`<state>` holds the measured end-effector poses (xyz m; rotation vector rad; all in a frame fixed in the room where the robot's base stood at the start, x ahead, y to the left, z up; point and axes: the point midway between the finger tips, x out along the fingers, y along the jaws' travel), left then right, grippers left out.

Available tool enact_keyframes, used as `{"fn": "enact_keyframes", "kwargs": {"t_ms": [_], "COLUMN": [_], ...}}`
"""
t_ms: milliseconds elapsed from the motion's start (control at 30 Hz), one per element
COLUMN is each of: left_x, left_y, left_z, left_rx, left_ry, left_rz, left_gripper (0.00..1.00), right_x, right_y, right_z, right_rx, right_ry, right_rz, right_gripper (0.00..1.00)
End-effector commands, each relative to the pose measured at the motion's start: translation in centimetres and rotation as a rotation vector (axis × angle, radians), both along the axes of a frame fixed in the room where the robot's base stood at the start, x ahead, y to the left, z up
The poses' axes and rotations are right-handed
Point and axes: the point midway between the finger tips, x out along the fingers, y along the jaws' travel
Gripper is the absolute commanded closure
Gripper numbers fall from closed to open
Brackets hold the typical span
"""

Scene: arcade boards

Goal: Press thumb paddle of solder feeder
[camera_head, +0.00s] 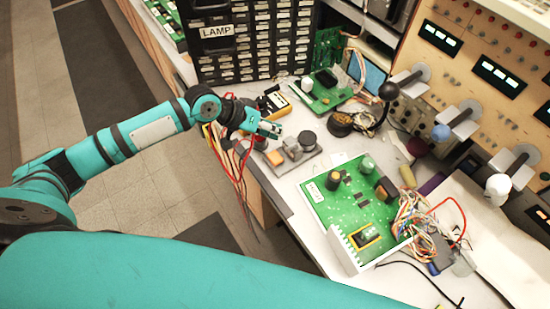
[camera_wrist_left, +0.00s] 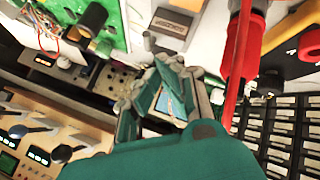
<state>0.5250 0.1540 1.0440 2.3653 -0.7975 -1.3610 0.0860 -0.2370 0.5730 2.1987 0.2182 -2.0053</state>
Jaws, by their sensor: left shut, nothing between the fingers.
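What looks like the solder feeder (camera_head: 293,149) sits on the bench near its left edge. It has a grey block, a dark round spool (camera_head: 307,140) and a small orange-brown piece (camera_head: 274,158) that may be the thumb paddle. My left gripper (camera_head: 270,129) is just above and to the left of it, shut and empty. In the head view I cannot tell whether the fingertips touch it. In the left wrist view the shut fingers (camera_wrist_left: 165,92) fill the middle, and I cannot make out the feeder clearly. My right gripper is not in view.
Red cables (camera_head: 228,160) hang over the bench edge beside my left wrist. A yellow meter (camera_head: 273,103) lies behind the gripper. A large green circuit board (camera_head: 352,205) stands in front to the right. A drawer cabinet (camera_head: 255,45) stands at the back.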

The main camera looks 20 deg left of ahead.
Motion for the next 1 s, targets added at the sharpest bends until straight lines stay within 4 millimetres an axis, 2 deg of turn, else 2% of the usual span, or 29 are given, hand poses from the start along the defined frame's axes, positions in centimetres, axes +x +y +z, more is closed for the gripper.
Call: {"fn": "enact_keyframes", "kwargs": {"t_ms": [33,333,600,1000], "left_x": [0.0,0.0,0.0,0.0], "left_y": [0.0,0.0,0.0,0.0], "left_z": [-1.3,-5.5,-7.2,-7.1], "left_rx": [0.0,0.001,0.0,0.0], "left_ry": [0.0,0.001,0.001,0.001], "left_rz": [0.0,0.0,-0.001,-0.001], "left_gripper": [1.0,1.0,1.0,1.0], "right_x": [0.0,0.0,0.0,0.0], "right_y": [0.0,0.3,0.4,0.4], "right_z": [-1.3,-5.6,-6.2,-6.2], "right_rx": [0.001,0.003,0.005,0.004], "right_ry": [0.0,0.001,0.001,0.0], "right_rz": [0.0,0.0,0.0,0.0], "right_gripper": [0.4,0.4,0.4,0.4]}}
